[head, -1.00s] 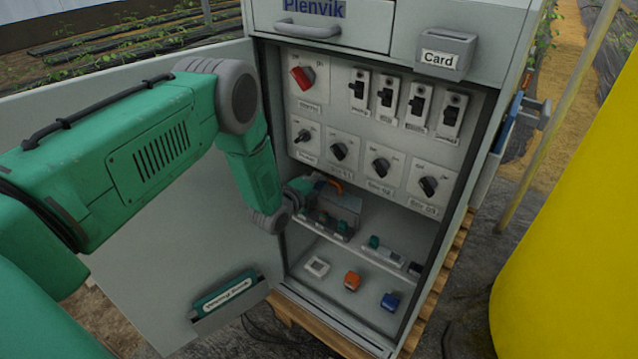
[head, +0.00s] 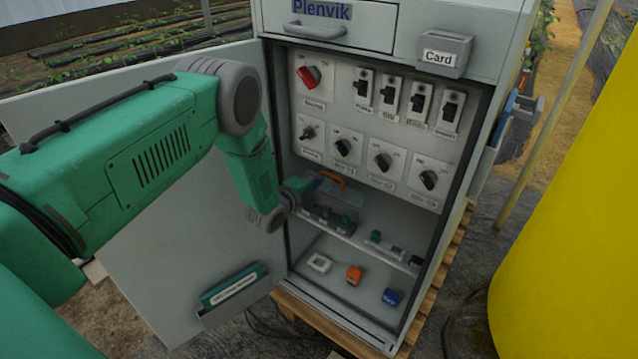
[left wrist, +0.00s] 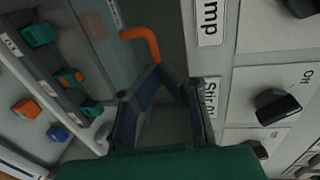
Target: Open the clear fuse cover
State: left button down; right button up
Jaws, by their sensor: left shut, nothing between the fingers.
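The clear fuse cover (head: 325,191) with its orange handle (head: 333,178) is inside the open cabinet, above the left end of the shelf. It stands raised and tilted, with fuses (head: 344,222) showing below it. In the left wrist view the clear pane (left wrist: 104,45) is at upper left and its orange handle (left wrist: 143,42) is just past my fingertips. My left gripper (head: 308,185) is shut and empty beside the cover; in the left wrist view its fingertips (left wrist: 166,74) are close to the handle's end. I cannot tell whether they touch. My right gripper is not in view.
Switches and rotary knobs (head: 343,147) cover the panel above and right of my gripper. More modules (head: 385,244) sit on the shelf, with loose blocks (head: 354,275) on the cabinet floor. The open cabinet door (head: 165,260) is at left, and a yellow tank (head: 580,220) is at right.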

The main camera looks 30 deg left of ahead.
pick_arm(q)
jog(key=s+a+r+p, duration=0.1)
jog(key=s+r+p, duration=0.1)
jog(key=s, duration=0.7)
jog(key=s+d+f+n+g+y, duration=0.1)
jog(key=s+d+f+n+g, duration=0.35)
jog(key=s, duration=0.35)
jog(key=s+d+f+n+g, duration=0.3)
jog(key=s+f+n, duration=0.15)
jog(key=s, duration=0.25)
jog(key=s+d+n+g, duration=0.2)
jog(key=s+n+g, duration=0.2)
jog(key=s, duration=0.7)
jog(key=s+d+r+n+g, duration=0.1)
jog(key=s+n+g, duration=0.3)
jog(key=s, duration=0.7)
jog(key=shift+s+d+n, duration=0.3)
jog(key=shift+d+n, duration=0.1)
jog(key=shift+n, duration=0.2)
